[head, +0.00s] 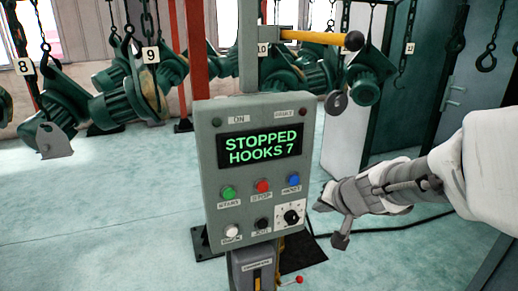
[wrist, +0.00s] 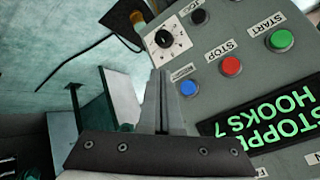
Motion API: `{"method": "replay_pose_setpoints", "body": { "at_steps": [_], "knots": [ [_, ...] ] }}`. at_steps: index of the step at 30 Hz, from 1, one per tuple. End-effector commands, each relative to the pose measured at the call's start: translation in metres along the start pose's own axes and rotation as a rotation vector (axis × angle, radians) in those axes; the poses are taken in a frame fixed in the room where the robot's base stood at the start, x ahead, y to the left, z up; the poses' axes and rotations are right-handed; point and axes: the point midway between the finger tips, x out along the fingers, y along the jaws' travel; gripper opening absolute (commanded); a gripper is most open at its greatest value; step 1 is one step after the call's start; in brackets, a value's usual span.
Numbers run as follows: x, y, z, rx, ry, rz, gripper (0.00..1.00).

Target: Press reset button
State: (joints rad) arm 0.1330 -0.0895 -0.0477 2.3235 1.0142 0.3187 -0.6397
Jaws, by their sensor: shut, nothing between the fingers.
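The blue button (head: 293,180) sits at the right end of the upper button row on the grey control panel (head: 213,160). Its label is too blurred to read surely. It also shows in the wrist view (wrist: 188,87), just right of my fingers. My gripper (head: 322,206) is shut and empty, right of the panel and a little lower than the blue button. In the wrist view my gripper (wrist: 158,75) points towards the panel's edge, between the blue button and the dial. I cannot tell how far it is from the panel face.
Near the blue button are the red STOP button (head: 263,186), green START button (head: 228,192), black button (head: 262,223), white button (head: 231,231) and dial (head: 291,217). The display (head: 261,148) reads "STOPPED HOOKS 7". A yellow lever (head: 315,37) juts out above. Green hoists hang behind.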

Motion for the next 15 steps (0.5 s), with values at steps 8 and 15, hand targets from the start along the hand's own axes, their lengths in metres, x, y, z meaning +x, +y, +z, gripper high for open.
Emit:
{"method": "replay_pose_setpoints", "body": {
  "at_steps": [8,15],
  "knots": [
    [0.0004,0.0005,-0.0007,0.002,0.002,0.001,0.0],
    [0.0044,-0.0033,-0.0042,0.001,0.0,0.001,0.0]
  ]
}}
